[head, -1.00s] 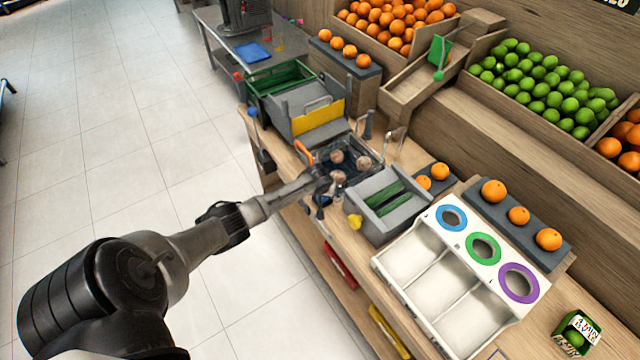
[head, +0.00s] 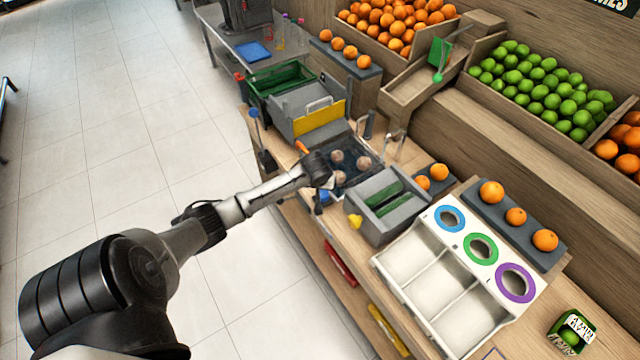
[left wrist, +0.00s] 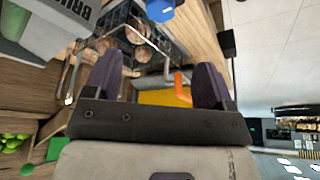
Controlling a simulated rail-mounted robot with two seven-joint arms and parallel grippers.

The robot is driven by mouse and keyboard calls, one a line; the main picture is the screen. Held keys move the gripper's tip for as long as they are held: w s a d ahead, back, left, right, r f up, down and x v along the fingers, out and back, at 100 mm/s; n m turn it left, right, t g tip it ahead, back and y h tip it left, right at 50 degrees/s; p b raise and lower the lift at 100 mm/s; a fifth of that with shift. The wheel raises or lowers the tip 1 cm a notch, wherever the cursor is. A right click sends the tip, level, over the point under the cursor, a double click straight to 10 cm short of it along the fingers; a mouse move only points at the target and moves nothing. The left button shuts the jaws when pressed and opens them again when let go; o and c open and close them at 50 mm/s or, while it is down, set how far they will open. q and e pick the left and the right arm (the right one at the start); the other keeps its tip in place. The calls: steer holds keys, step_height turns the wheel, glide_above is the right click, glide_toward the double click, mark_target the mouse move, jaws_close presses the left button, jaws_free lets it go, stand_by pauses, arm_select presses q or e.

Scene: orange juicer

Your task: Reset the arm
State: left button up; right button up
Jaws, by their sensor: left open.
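My left arm reaches in from the left, and its gripper (head: 326,180) hangs over the front edge of the dark basin (head: 350,178) in the head view. Several brownish round items (head: 337,157) lie in the basin. In the left wrist view the two dark fingers of my left gripper (left wrist: 155,85) stand apart with nothing between them. Behind them show a yellow panel (left wrist: 163,97) and an orange handle (left wrist: 182,85). In the head view the fingertips are hard to make out against the basin. My right gripper is not in view.
A grey slotted box (head: 385,215) stands right of the basin. A white sorter (head: 410,258) with blue, green and purple rings is nearer. A yellow-fronted machine (head: 318,118) and green crate (head: 280,80) stand behind. Orange and lime bins line the back. The floor at left is clear.

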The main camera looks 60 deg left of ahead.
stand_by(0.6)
arm_select(q)
steer(key=s+d+r+m+t+p, duration=0.2)
steer(key=d+r+m+t, duration=0.2)
steer(key=d+r+m, duration=1.1)
steer(key=s+d+r+n+h+p, duration=0.25)
steer(key=s+d+p, duration=0.25)
steer(key=s+d, duration=0.8)
steer(key=s+d+f+g+h+p, duration=0.1)
steer(key=s+d+f+g+p, duration=0.1)
steer(key=s, duration=0.8)
steer(key=shift+d+f+n+g+p, duration=0.15)
steer(key=shift+d+n+g+p, duration=0.2)
steer(key=shift+d+g+p, duration=0.45)
steer(key=shift+s+d, duration=0.1)
steer(key=shift+d, duration=0.2)
